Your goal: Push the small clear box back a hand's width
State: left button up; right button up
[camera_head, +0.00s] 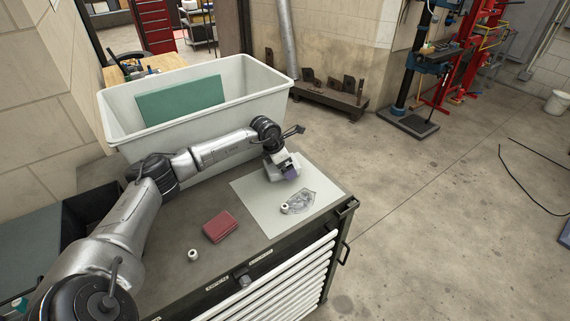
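A small clear, greyish see-through object (302,201), which looks like the clear box, lies on the pale sheet (255,196) on top of the tool cabinet. Its exact shape is hard to make out. My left gripper (289,172) points down over the back part of the sheet, behind the clear object and apart from it. A small purple-blue patch shows at the fingertips; I cannot tell whether it is a held thing or part of the gripper. The fingers are too small to read as open or shut. My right gripper is not in view.
A dark red box (220,227) and a small white roll (193,255) lie on the cabinet top (165,238) left of the sheet. Another small white piece (285,209) touches or overlaps the clear object's left side. A large white bin (125,135) holding a green board (180,100) stands behind.

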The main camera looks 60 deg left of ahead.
aim_at(272, 165)
pick_arm(q)
jog(key=v, duration=1.3)
jog(key=shift+s+r+p, duration=0.15)
jog(key=shift+r+p, duration=0.2)
jog(key=shift+p, duration=0.05)
